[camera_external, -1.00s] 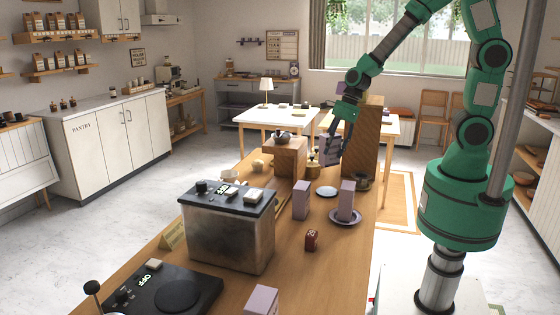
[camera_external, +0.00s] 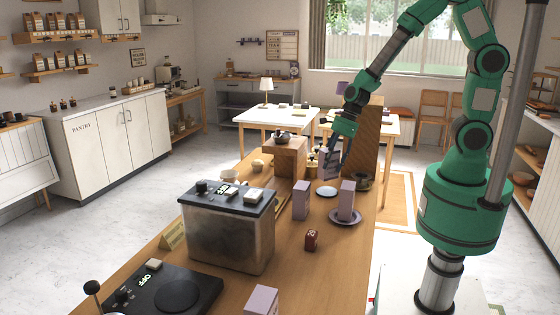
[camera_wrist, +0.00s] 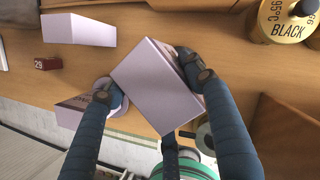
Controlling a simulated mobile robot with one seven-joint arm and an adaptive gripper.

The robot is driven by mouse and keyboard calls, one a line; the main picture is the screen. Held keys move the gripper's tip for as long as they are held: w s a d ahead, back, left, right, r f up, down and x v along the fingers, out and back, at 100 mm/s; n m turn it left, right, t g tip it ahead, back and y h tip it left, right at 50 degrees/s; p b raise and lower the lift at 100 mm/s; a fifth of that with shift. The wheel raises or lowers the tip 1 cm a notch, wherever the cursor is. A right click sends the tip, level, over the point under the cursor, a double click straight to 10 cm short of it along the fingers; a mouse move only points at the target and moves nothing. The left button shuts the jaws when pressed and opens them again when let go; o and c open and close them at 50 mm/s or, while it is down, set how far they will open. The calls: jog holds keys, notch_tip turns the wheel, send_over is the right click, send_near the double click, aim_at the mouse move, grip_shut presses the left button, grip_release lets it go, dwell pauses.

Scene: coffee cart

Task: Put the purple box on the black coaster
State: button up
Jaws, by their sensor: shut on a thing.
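My gripper (camera_external: 331,162) is shut on a pale purple box (camera_wrist: 155,85), with one finger on each side of it in the wrist view. In the external view the held box (camera_external: 327,165) is tilted and partly hidden by the fingers, low near the wooden counter; I cannot tell if it touches. Another purple box (camera_external: 347,196) stands on a purple-grey saucer (camera_external: 345,223). More purple boxes stand on the counter, one mid-counter (camera_external: 301,201) and one at the front (camera_external: 262,301). I cannot make out a black coaster.
A small red block (camera_external: 312,240) and a metal box machine (camera_external: 229,236) stand closer to the camera.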

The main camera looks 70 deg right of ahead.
aim_at(331, 173)
jog(key=shift+f+b, duration=0.3)
jog(key=shift+f, duration=0.75)
jog(key=shift+f+b, duration=0.9)
jog(key=shift+f, duration=0.95)
jog(key=shift+f, duration=0.1)
jog(key=o, duration=1.6)
jog(key=shift+f, duration=0.1)
jog(key=shift+o, duration=0.2)
jog(key=shift+s+d+r, duration=0.1)
jog(key=shift+d+r, duration=0.05)
jog(key=shift+r, duration=0.5)
jog(key=p+v, duration=0.4)
jog(key=v, duration=0.7)
jog(key=shift+p, duration=0.3)
